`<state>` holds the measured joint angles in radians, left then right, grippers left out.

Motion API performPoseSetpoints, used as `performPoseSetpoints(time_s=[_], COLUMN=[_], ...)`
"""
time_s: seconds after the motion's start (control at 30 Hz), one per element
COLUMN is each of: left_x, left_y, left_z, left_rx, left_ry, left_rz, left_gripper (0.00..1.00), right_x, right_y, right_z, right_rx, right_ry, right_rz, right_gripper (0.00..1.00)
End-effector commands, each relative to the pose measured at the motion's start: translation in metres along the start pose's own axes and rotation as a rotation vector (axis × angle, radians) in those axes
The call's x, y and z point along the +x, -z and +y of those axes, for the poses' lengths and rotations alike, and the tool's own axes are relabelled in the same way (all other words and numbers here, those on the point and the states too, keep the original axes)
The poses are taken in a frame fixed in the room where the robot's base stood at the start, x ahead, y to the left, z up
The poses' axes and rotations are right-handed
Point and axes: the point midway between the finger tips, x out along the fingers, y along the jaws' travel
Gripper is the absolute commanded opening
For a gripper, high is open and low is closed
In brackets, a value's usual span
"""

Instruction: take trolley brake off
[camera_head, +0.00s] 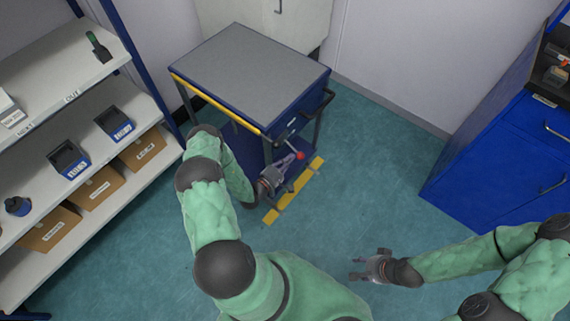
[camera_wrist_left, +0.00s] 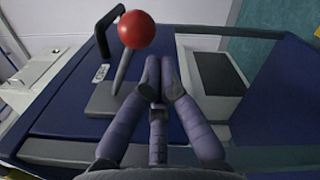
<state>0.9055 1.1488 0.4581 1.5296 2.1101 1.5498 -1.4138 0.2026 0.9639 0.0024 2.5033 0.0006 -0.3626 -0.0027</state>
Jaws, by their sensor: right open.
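The trolley (camera_head: 250,72) has a grey top, a blue body and a yellow front edge, and stands against the back wall. Its brake lever, a grey rod with a red knob (camera_head: 300,155), rises at the near right side. In the left wrist view the red knob (camera_wrist_left: 136,29) and rod (camera_wrist_left: 123,72) stand just left of the fingertips. My left gripper (camera_head: 287,168) is beside the lever, its fingers (camera_wrist_left: 161,72) pointing towards the trolley with tips close together. I see nothing between them, and cannot tell whether they are fully shut. My right gripper (camera_head: 358,268) is open and empty above the floor.
A shelf rack (camera_head: 70,140) with bins and cardboard boxes stands on the left. A blue cabinet (camera_head: 500,150) stands on the right. A yellow strip (camera_head: 283,203) lies on the floor at the trolley's near side. The green floor between trolley and cabinet is clear.

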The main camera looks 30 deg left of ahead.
Motion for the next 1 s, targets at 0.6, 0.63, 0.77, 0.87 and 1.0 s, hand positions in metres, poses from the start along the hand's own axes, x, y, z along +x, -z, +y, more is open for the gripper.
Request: performPoseSetpoints(time_s=[0.6, 0.63, 0.77, 0.87, 1.0], left_x=[0.001, 0.0011, 0.0012, 0.0013, 0.0013], left_y=[-0.0036, -0.0039, -0.0048, -0.0059, -0.0078], left_z=[0.0011, 0.0012, 0.0015, 0.0019, 0.0023], left_rx=[-0.042, -0.047, -0.062, -0.077, -0.1], left_ry=[-0.002, -0.002, -0.003, -0.004, -0.005], left_rz=[0.001, 0.001, 0.001, 0.001, 0.001], left_gripper=[0.0, 0.0, 0.0, 0.0, 0.0], right_x=[-0.0025, -0.0027, -0.0033, -0.004, -0.0051], right_y=[0.0, -0.0001, -0.0001, -0.0001, -0.0001], right_z=[-0.0009, -0.001, -0.0012, -0.0014, -0.0018], right_rx=[0.0, 0.0, 0.0, 0.0, 0.0], right_ry=[0.0, 0.0, 0.0, 0.0, 0.0], right_rz=[0.0, 0.0, 0.0, 0.0, 0.0], right_gripper=[0.45, 0.45, 0.45, 0.45, 0.45])
